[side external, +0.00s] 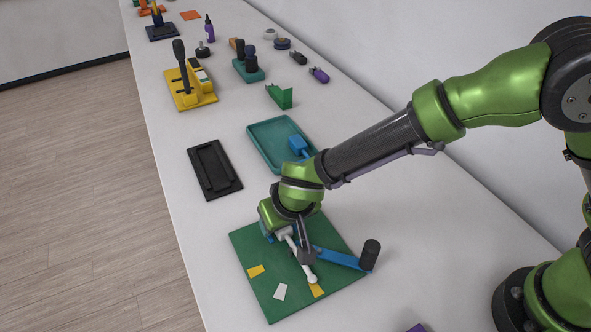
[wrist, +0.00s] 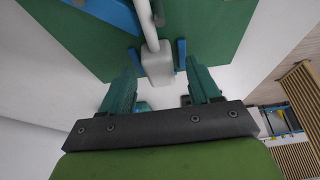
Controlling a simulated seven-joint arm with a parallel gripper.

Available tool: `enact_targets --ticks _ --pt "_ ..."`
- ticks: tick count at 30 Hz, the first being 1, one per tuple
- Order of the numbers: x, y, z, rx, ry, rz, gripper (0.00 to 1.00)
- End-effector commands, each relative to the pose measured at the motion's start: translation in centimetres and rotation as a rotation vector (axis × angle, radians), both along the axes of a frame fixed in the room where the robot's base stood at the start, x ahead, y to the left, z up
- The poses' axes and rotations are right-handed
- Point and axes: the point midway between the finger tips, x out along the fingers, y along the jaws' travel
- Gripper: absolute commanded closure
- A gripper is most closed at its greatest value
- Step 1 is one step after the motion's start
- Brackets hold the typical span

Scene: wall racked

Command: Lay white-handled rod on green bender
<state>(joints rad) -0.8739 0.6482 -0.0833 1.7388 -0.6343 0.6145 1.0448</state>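The green bender (side external: 258,283) is a flat green board with a blue lever (side external: 337,258) ending in a black upright grip (side external: 370,254). It also fills the top of the wrist view (wrist: 225,25). The white-handled rod (side external: 302,262) lies over the board, its pale shaft running past a dark post beside the blue lever. Its white block-like handle (wrist: 157,66) sits between two small blue uprights in the wrist view. My gripper (wrist: 160,72) has its teal fingers on either side of the handle, with gaps showing. It looks open.
A black tray (side external: 215,169) and a teal tray (side external: 265,140) holding a blue object lie behind the board. A yellow fixture (side external: 190,88) and several small items stand farther back. A purple object (side external: 417,328) shows at the front edge. Table left of the board is narrow.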

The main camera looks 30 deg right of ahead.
Motion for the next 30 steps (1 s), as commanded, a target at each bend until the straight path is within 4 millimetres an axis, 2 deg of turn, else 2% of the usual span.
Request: enact_targets --ticks 8,13,30 --pt "0.0 0.0 0.0 0.0 0.001 0.0 0.37" --pt "-0.5 0.1 1.3 0.001 -0.001 0.002 0.37" --pt "-5.4 0.1 13.1 0.004 -0.002 0.002 0.37"
